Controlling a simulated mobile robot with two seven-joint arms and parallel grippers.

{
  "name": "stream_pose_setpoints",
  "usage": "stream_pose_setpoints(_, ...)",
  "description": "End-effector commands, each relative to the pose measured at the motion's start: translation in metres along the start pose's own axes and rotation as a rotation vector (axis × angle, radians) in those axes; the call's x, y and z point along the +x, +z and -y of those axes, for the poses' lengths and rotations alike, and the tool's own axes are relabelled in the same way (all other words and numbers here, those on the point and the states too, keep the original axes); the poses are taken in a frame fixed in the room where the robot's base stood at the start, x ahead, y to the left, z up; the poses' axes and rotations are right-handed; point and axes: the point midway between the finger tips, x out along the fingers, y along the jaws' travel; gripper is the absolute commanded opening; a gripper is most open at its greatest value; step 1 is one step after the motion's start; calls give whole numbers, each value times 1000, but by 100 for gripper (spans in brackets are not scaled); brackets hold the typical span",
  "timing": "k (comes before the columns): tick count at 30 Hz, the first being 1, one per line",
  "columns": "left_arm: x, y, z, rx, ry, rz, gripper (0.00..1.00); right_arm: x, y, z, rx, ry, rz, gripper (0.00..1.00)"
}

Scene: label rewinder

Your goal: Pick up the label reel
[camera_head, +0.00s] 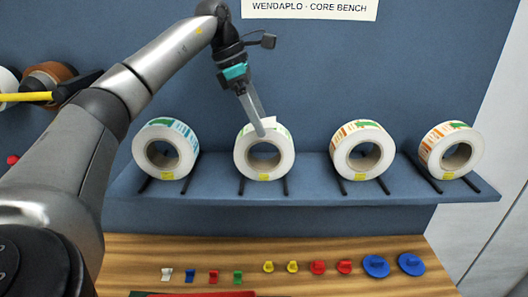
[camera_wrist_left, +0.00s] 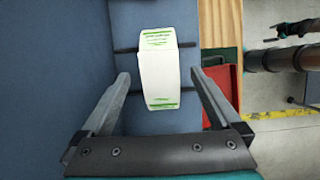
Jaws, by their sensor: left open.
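Four label reels stand upright in a row on a blue shelf (camera_head: 320,200). The second from the left is a white reel with green print (camera_head: 279,163). My left gripper (camera_head: 264,128) points down at its top, and the near finger overlaps the upper part of its front face in the head view. In the left wrist view, this reel (camera_wrist_left: 158,75) lies between the two spread fingers of my left gripper (camera_wrist_left: 161,73), with gaps on both sides. The far finger is mostly hidden in the head view. My right gripper is not in view.
The neighbouring reels are blue-printed (camera_head: 150,165) on the left, and orange-printed (camera_head: 371,164) and another orange-printed (camera_head: 461,160) on the right. Black rods run under the reels. Small coloured parts (camera_head: 318,267) line the wooden bench (camera_head: 330,247). A blue wall stands behind.

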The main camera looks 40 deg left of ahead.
Motion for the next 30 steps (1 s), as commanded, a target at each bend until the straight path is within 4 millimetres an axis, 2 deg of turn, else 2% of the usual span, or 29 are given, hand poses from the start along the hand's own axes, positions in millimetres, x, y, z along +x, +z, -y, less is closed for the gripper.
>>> stream_pose_setpoints(3, 18, 2, 1, 1, -2, -2, 98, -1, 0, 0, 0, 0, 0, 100)
stream_pose_setpoints(6, 26, 2, 1, 0, -1, 0, 98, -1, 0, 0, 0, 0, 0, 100)
stream_pose_setpoints(14, 29, 2, 1, 1, 0, 1, 98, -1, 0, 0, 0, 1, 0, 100)
stream_pose_setpoints(30, 28, 2, 1, 1, 0, 1, 37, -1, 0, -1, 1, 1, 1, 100)
